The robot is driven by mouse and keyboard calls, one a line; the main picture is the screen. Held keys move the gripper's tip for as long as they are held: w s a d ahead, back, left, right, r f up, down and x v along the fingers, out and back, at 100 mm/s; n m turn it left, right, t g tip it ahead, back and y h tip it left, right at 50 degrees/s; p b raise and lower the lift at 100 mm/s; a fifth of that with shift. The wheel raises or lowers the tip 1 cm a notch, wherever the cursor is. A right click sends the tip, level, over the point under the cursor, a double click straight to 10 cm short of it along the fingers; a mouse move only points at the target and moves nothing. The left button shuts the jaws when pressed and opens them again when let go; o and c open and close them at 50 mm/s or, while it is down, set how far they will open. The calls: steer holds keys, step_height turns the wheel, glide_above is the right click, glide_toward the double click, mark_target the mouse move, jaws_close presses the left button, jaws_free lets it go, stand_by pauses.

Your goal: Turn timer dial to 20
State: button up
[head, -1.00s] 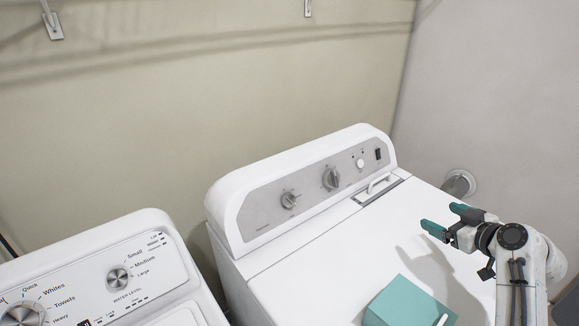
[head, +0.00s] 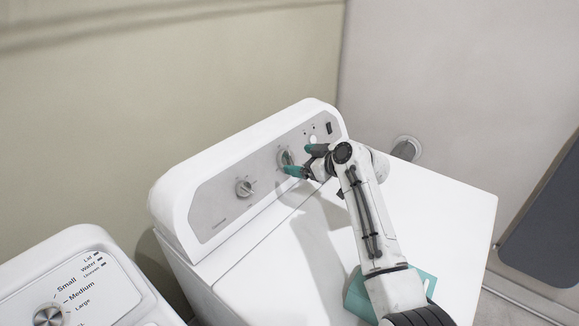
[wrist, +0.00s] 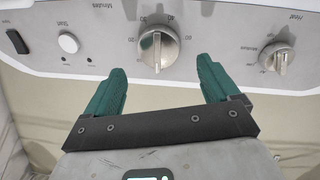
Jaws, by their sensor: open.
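The timer dial (head: 285,157) is a silver knob on the dryer's grey control panel (head: 213,205). In the wrist view the timer dial (wrist: 158,50) shows upside down, with "Minutes" and small numbers around it; its grip bar stands roughly upright in that picture. I cannot tell exactly which number it marks. My gripper (head: 304,160) has teal fingers and is open in front of the dial. In the wrist view my gripper (wrist: 162,78) has one finger to each side of the dial, with gaps to it; nothing is held.
A heat dial (wrist: 280,58) sits beside the timer dial, with a round start button (wrist: 68,43) and a dark rocker switch (wrist: 17,41) on the other side. A teal box (head: 355,297) lies on the dryer top, partly behind my arm. The washer (head: 95,272) stands at lower left.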

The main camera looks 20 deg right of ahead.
mark_target(290, 158)
steer(key=b+x, duration=0.2)
steer(key=x, duration=0.1)
steer(key=shift+w+f, duration=0.15)
steer(key=shift+f, duration=0.15)
steer(key=shift+w+a+b, duration=0.35)
steer(key=shift+w+b, duration=0.2)
steer(key=shift+b, duration=0.2)
steer(key=c, duration=1.1)
